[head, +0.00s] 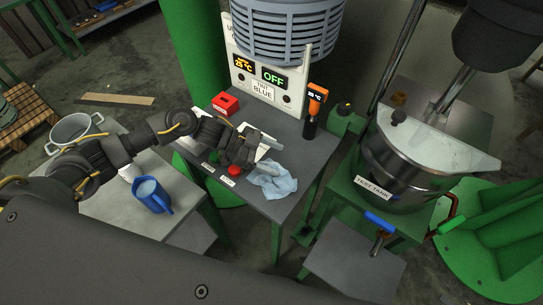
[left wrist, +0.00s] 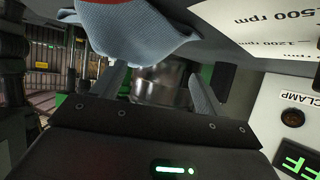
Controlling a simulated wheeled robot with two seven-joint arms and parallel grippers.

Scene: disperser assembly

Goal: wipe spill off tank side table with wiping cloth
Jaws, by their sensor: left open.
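The wiping cloth (head: 274,181) is light blue and lies crumpled at the front right of the dark bench under the disperser. My left gripper (head: 262,147) is over that bench, just behind the cloth, open and apart from it. In the left wrist view the cloth (left wrist: 135,32) shows at the top, outside the jaws, and the two spread fingers (left wrist: 160,88) hold nothing. A grey side table (head: 350,268) stands in front of the tank labelled test tank (head: 385,170). I cannot make out a spill on it. My right gripper is not in view.
On the bench are a red box (head: 225,103), a black and orange handheld meter (head: 313,108) and a red button (head: 235,169). A blue jug (head: 152,194) stands on the left table. A blue-handled valve (head: 379,222) juts over the side table.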

